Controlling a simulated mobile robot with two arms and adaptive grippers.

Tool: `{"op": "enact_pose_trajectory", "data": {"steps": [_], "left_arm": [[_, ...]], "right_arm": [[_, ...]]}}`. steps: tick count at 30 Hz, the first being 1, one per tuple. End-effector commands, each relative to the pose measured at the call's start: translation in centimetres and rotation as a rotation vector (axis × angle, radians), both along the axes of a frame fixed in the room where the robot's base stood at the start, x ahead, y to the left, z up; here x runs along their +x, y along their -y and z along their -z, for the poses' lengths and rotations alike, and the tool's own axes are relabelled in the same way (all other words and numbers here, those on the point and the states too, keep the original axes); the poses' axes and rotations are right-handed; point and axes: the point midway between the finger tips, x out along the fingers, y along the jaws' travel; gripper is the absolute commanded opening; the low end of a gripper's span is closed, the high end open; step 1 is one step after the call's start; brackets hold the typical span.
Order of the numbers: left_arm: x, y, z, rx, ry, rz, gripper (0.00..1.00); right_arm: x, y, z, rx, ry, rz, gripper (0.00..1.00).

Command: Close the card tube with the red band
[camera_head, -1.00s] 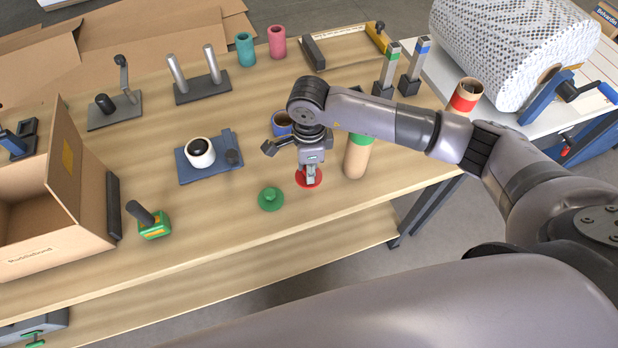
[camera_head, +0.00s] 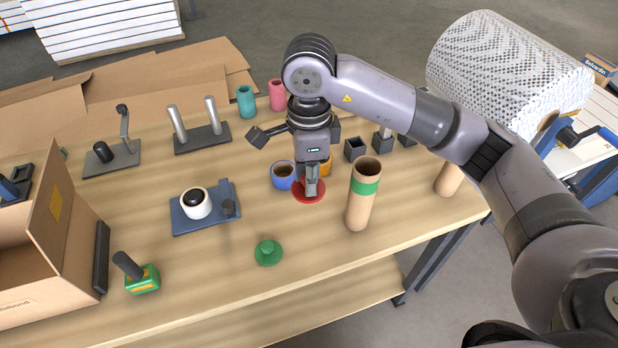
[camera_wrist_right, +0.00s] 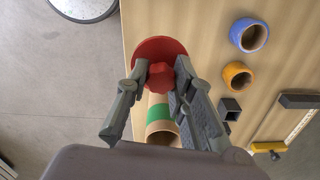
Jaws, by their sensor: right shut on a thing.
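My right gripper (camera_head: 312,182) is shut on the knob of the red cap (camera_head: 301,195) and holds it above the table. In the right wrist view the red cap (camera_wrist_right: 150,50) sits between the fingers (camera_wrist_right: 160,72), flat side away from the gripper. The card tube (camera_head: 448,180) at the table's right end stands upright; my arm hides its upper part, so the red band does not show now. A green-banded tube (camera_head: 360,207) stands upright and open to the right of the gripper. A green cap (camera_head: 268,252) lies on the table. My left gripper is out of view.
A blue ring (camera_head: 283,176) and an orange one (camera_head: 326,164) stand behind the red cap. A mug (camera_head: 196,206) on a blue base, a green-based stamp (camera_head: 142,279) and an open carton (camera_head: 50,250) are to the left. The front table strip is mostly clear.

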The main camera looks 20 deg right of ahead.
Motion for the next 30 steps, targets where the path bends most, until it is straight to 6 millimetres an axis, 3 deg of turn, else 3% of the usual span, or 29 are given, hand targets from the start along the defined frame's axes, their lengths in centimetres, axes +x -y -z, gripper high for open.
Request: {"op": "enact_pose_trajectory", "data": {"steps": [5,10,24,30], "left_arm": [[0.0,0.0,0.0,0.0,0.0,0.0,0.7],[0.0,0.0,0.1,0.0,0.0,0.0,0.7],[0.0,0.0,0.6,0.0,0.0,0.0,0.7],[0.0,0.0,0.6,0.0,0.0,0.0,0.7]], "right_arm": [[0.0,0.1,0.1,0.0,0.0,-0.012,0.1],[-0.8,0.9,0.6,-0.003,0.005,-0.197,0.1],[-6.4,4.8,3.4,-0.007,0.006,-1.394,0.1],[-7.9,5.5,3.9,0.0,0.001,-1.67,0.1]]}}
